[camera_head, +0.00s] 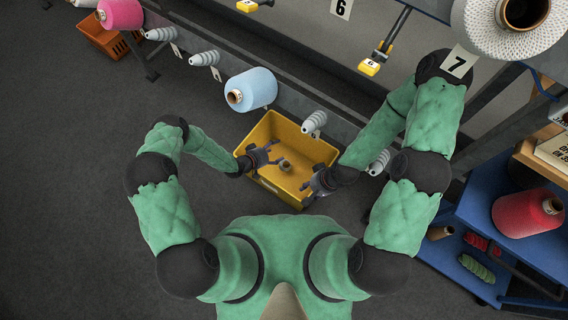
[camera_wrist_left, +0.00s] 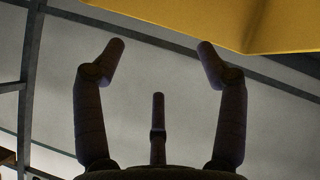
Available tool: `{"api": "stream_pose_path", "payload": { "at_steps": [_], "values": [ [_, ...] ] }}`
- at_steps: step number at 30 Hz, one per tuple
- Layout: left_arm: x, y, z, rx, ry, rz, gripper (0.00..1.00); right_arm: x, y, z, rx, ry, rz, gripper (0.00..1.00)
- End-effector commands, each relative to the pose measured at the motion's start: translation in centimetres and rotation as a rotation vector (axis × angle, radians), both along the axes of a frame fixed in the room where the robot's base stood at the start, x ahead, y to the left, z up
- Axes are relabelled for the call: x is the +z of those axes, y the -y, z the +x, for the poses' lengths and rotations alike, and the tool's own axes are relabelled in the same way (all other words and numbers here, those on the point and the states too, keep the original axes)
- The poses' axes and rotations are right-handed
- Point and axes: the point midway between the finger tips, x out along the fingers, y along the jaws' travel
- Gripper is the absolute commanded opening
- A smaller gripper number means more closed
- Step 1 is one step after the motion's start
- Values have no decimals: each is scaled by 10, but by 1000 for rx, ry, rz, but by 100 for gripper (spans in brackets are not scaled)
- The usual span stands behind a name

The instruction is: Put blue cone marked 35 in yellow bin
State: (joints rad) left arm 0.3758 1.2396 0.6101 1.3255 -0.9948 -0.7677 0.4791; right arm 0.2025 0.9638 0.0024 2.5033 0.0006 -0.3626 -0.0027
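A light blue cone (camera_head: 257,87) sits on a peg of the machine rail, above and left of the yellow bin; no number is legible on it. The yellow bin (camera_head: 312,147) stands open below the rail, with a small brown spool-like object (camera_head: 286,165) visible inside. My left gripper (camera_head: 278,153) is over the bin's left side, open and empty. Its spread fingers show in the left wrist view (camera_wrist_left: 160,60), with a yellow surface of the bin (camera_wrist_left: 235,22) above. My right gripper (camera_head: 309,178) is at the bin's right side; its fingers look apart and empty.
A pink cone (camera_head: 120,14) and an orange crate (camera_head: 101,38) are at upper left. Several grey empty holders (camera_head: 204,58) line the rail. A blue shelf cart (camera_head: 480,210) with a red cone (camera_head: 527,211) stands at right. The floor (camera_head: 70,200) at left is clear.

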Motion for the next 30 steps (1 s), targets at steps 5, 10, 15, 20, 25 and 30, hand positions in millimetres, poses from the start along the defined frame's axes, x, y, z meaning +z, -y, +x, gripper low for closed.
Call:
{"api": "stream_pose_path", "payload": {
  "at_steps": [5, 10, 15, 20, 25, 30],
  "values": [
    [0, 0, 0, 0, 0, 0, 73, 0, 0, 0, 0, 0, 0, 40],
    [6, -8, -6, 1, -1, 0, 73, 0, 0, 0, 0, 0, 0, 40],
    [21, -26, -20, 5, -1, 0, 73, 0, 0, 0, 0, 0, 0, 40],
    [38, -46, -37, 5, -1, 0, 73, 0, 0, 0, 0, 0, 0, 40],
    [54, -64, -53, 3, -1, 0, 73, 0, 0, 0, 0, 0, 0, 40],
    [63, -74, -62, 2, -1, 0, 73, 0, 0, 0, 0, 0, 0, 40]
  ]
}}
